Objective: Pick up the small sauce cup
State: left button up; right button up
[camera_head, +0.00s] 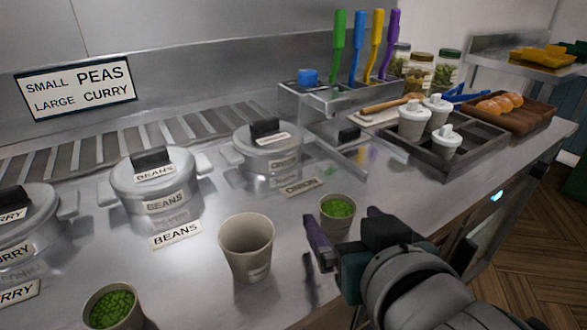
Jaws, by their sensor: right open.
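A small cup of green peas (338,229) stands upright on the steel counter, right of centre. My right gripper (342,219) is open, with one finger on the left of this cup and the other on its right. I cannot tell whether either finger touches it. Another cup of peas (112,307) stands at the bottom left, cut off by the frame edge. A larger, seemingly empty cup (246,250) stands between the two. My left gripper is out of view.
Lidded pots (152,187) labelled beans, curry and onion sit along the back. A dark tray (470,155) with white shakers (414,124) is at the right. A sign (75,87) reads "small peas, large curry".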

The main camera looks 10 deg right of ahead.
aim_at(343, 218)
jog(key=x, duration=0.4)
jog(key=shift+r+b, duration=0.1)
jog(key=shift+b, duration=0.25)
jog(key=c, duration=1.1)
